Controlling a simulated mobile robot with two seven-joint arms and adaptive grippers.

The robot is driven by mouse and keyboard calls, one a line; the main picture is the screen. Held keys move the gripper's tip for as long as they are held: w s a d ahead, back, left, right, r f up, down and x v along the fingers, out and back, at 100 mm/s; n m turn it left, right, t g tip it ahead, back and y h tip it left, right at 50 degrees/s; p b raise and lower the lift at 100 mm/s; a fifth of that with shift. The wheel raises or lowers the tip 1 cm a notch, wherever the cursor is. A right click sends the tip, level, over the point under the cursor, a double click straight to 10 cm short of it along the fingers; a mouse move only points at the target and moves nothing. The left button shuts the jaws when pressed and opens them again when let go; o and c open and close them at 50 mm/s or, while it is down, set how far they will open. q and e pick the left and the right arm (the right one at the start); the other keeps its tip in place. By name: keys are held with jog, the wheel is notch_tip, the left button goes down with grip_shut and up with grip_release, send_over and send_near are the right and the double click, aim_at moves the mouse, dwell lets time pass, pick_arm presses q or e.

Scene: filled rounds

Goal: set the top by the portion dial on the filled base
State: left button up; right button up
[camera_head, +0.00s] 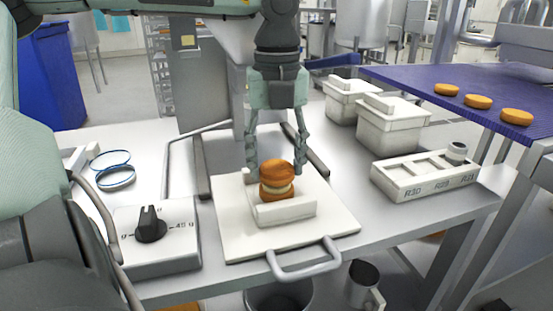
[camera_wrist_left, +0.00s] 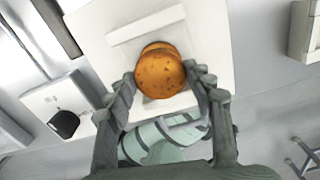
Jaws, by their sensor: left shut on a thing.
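My left gripper (camera_head: 277,168) comes down from above, its fingers shut on either side of an orange-brown round top (camera_head: 277,171). Below the top show a pale filling (camera_head: 277,188) and the orange base (camera_head: 273,196), at a white holder on a white board (camera_head: 235,235). Top and filling look in contact or nearly so; I cannot tell which. In the left wrist view the speckled top (camera_wrist_left: 160,75) lies between the fingertips (camera_wrist_left: 162,82) and hides most of what is under it. The portion dial (camera_head: 150,225) is a black knob on a grey box. My right gripper is out of view.
Several orange rounds (camera_head: 477,102) lie on the blue surface at the right. Two white lidded boxes (camera_head: 392,128) and a labelled white rack (camera_head: 425,178) stand right of the board. Blue-rimmed rings (camera_head: 115,178) lie at the left. The board's handle (camera_head: 305,268) overhangs the front edge.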

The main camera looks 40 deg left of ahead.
pick_arm(q)
jog(key=shift+f+b, duration=0.45)
jog(key=shift+f, duration=0.1)
jog(key=o, duration=1.4)
jog(key=shift+c, duration=0.2)
jog(key=shift+r, duration=0.15)
jog(key=shift+r+p, duration=2)
jog(key=shift+r, duration=1.4)
